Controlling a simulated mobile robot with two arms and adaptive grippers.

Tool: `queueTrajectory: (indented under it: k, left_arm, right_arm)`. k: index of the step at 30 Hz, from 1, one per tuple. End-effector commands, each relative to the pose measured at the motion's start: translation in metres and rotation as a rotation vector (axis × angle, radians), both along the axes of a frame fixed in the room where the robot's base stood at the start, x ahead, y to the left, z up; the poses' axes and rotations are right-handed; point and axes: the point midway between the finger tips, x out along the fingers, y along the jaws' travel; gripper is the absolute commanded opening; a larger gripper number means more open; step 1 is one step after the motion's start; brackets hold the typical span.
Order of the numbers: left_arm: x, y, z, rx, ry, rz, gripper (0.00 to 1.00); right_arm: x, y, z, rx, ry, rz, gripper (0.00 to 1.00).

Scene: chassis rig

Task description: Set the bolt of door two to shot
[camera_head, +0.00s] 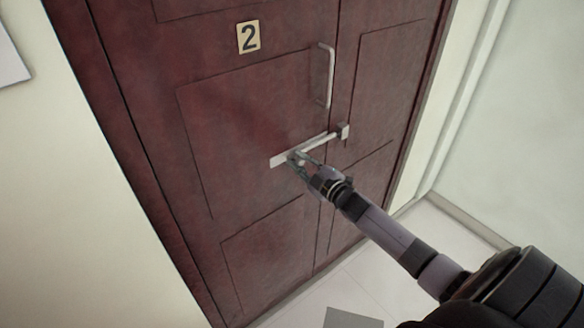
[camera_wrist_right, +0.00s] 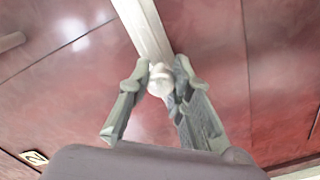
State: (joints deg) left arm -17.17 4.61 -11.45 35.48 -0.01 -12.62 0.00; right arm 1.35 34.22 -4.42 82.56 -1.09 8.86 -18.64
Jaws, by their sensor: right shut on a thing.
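Door two (camera_head: 240,120) is a dark red panelled door with a number 2 plate (camera_head: 248,37). Its bolt (camera_head: 318,144) is a pale metal bar on a light plate, running up to a small keeper block (camera_head: 343,131) past the seam on the right. I cannot tell whether the bar's tip is inside the keeper. My right gripper (camera_head: 297,159) is at the left part of the bolt. In the right wrist view its fingers (camera_wrist_right: 162,76) are closed on the bolt's round pale knob (camera_wrist_right: 160,82). My left gripper is not in view.
A vertical pull handle (camera_head: 328,75) stands on the door just above the bolt. A red panel (camera_head: 385,80) adjoins on the right, with a pale wall (camera_head: 530,110) beyond. A grey flat thing (camera_head: 350,318) lies on the light floor.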

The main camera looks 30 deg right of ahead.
Motion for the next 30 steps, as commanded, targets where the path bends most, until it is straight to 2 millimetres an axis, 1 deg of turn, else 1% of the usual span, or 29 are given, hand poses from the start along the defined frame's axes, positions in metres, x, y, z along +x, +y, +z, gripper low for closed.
queueTrajectory:
  k: [1, 3, 7, 11, 18, 19, 28, 30]
  left_arm:
    - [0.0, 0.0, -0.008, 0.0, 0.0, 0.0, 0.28]
    - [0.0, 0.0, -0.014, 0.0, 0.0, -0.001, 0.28]
    - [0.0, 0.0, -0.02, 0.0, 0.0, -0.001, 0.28]
    - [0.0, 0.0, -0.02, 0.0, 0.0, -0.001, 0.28]
    - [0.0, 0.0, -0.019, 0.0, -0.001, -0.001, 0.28]
    - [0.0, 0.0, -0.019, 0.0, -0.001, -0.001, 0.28]
    - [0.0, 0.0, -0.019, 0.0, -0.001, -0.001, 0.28]
    - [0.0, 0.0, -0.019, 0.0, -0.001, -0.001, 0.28]
  right_arm:
    - [0.002, -0.015, -0.002, -0.01, -0.002, -0.002, 0.0]
    - [0.003, -0.031, -0.002, -0.011, -0.002, -0.002, 0.0]
    - [0.005, -0.052, -0.001, -0.007, -0.003, -0.002, 0.0]
    - [0.005, -0.058, 0.001, -0.002, -0.002, -0.003, 0.0]
    - [0.005, -0.059, 0.003, -0.002, -0.002, -0.006, 0.0]
    - [0.005, -0.06, 0.003, -0.003, -0.002, -0.006, 0.2]
    - [0.005, -0.059, 0.002, -0.002, -0.002, -0.005, 0.4]
    - [0.005, -0.058, 0.002, -0.002, -0.001, -0.004, 0.41]
